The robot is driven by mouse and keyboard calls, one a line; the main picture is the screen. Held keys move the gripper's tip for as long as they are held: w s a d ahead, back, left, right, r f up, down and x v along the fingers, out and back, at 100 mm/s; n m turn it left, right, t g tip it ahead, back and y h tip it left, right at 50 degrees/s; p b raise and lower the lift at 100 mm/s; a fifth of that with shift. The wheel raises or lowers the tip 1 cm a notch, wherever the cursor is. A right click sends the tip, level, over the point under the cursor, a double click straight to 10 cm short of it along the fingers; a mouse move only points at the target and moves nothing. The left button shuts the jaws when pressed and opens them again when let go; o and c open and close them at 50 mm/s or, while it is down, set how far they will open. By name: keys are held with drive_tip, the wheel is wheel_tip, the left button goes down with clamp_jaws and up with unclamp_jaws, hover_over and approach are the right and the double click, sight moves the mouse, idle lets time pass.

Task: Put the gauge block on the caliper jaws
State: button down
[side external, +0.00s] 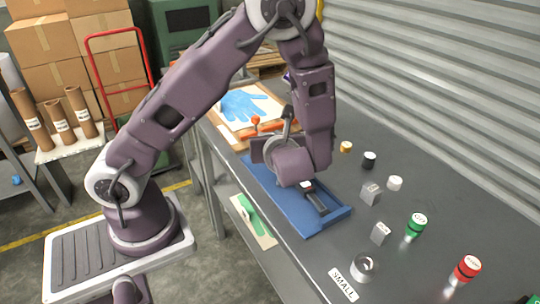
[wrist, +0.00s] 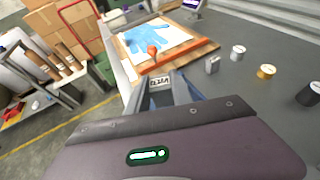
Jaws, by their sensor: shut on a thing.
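My gripper (wrist: 161,92) is shut on the gauge block (wrist: 160,81), a small pale block with dark lettering that shows between the fingers in the wrist view. A dark caliper (side external: 317,203) lies in the tray, partly covered by my wrist. I cannot tell whether the block touches the caliper jaws.
Grey blocks (side external: 369,193) (side external: 380,233), a green cylinder (side external: 416,226), a red cylinder (side external: 467,268), a metal ring (side external: 364,267) and small caps (side external: 395,183) stand right of the tray. A board with a blue glove (side external: 243,106) lies behind. Bare table lies between them.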

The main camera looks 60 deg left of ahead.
sight(271, 172)
wheel_tip(271, 172, up, 3)
drive_tip(key=shift+w+a+f+n+g+y, duration=0.15)
drive_tip(key=shift+n+g+y, duration=0.15)
drive_tip(key=shift+n+g, duration=0.3)
drive_tip(key=shift+r+n+g+y, duration=0.2)
drive_tip(key=shift+n+g+y, duration=0.1)
drive_tip(key=shift+n+g, duration=0.55)
drive_tip(key=shift+f+n+g, duration=0.1)
drive_tip(key=shift+n+g, duration=0.35)
drive_tip(key=shift+g, duration=0.6)
wheel_tip(271, 172, down, 10)
drive_tip(key=c, duration=1.1)
unclamp_jaws()
drive_tip(key=shift+f, duration=0.15)
drive_tip(key=shift+c, duration=0.2)
